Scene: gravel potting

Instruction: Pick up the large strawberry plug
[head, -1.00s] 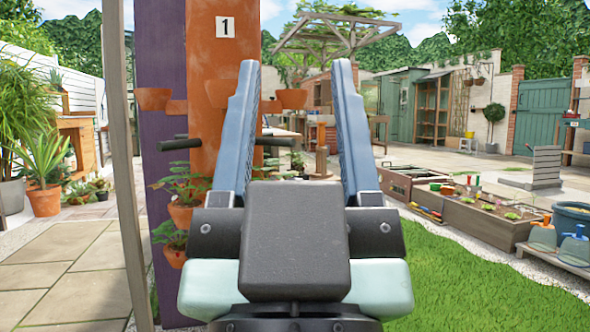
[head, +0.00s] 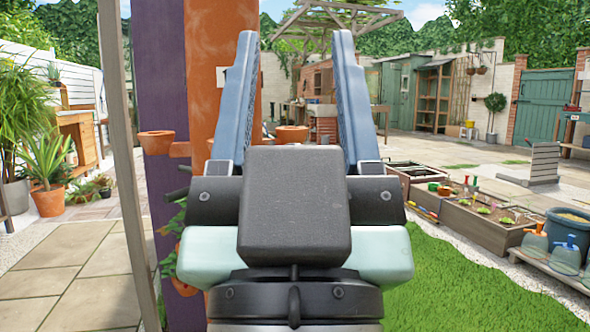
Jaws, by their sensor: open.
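My gripper (head: 290,42) fills the middle of the head view. Its two blue fingers point up and stand wide apart, with nothing between them. I cannot make out the large strawberry plug in this view. Leafy plants show at the left edge of my gripper, low on the orange and purple post (head: 160,75), but they are mostly hidden and I cannot tell what they are.
Terracotta pots (head: 155,142) are fixed to the post; another pot (head: 291,135) shows between my fingers. Wooden planter boxes (head: 475,222) and a shelf with spray bottles (head: 568,255) stand at right. Grass (head: 465,290) and left paving (head: 75,260) look clear.

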